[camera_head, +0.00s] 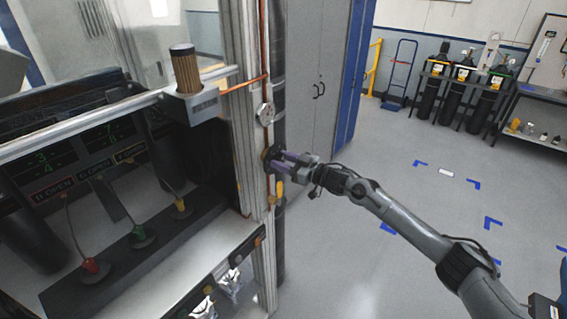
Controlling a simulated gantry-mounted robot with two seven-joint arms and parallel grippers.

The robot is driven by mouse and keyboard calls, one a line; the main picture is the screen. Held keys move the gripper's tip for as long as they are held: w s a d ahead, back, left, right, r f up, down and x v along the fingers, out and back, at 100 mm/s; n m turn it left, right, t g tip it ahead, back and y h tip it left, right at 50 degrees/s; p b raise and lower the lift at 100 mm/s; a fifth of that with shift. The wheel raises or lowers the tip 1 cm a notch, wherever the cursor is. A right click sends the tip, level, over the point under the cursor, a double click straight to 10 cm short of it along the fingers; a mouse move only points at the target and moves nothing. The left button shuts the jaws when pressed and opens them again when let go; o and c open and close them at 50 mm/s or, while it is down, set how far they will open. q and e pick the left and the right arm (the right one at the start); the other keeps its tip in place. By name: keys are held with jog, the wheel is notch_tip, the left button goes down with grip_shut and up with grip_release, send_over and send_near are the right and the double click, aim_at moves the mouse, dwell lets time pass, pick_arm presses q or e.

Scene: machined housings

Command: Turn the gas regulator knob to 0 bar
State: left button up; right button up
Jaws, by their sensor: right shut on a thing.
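A gas regulator is mounted on the metal upright at the right edge of the machine, along a copper pipe (267,120). Below the gauge is the dark regulator knob (268,158), partly hidden by my right gripper. My right gripper (277,161) reaches in from the right and is shut on the knob. A small brass-coloured fitting (277,189) shows just below the gripper. My left gripper is not in view.
A cylindrical filter (186,70) juts out above. Grey cabinets (312,90) stand behind the gripper. Open floor (420,220) lies at right, with gas cylinders (462,85) at the back.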

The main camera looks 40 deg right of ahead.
jog(key=n+b, duration=0.1)
jog(key=n, duration=0.2)
jog(key=shift+n, duration=0.3)
jog(key=shift+a+f+n+t+h+b, duration=0.1)
jog(key=shift+n+h+b, duration=0.35)
jog(key=shift+n+b, duration=3.2)
jog(key=shift+f+n+t+h+b, duration=0.15)
jog(key=shift+n+h+b, duration=0.35)
jog(key=shift+n+b, duration=3.15)
jog(key=shift+a+f+n+t+h+b, duration=0.1)
jog(key=shift+n+h+b, duration=0.65)
jog(key=shift+n, duration=5.45)
jog(key=shift+y+b, duration=0.3)
jog(key=shift+b, duration=0.05)
jog(key=o, duration=1.1)
jog(key=shift+c, duration=0.2)
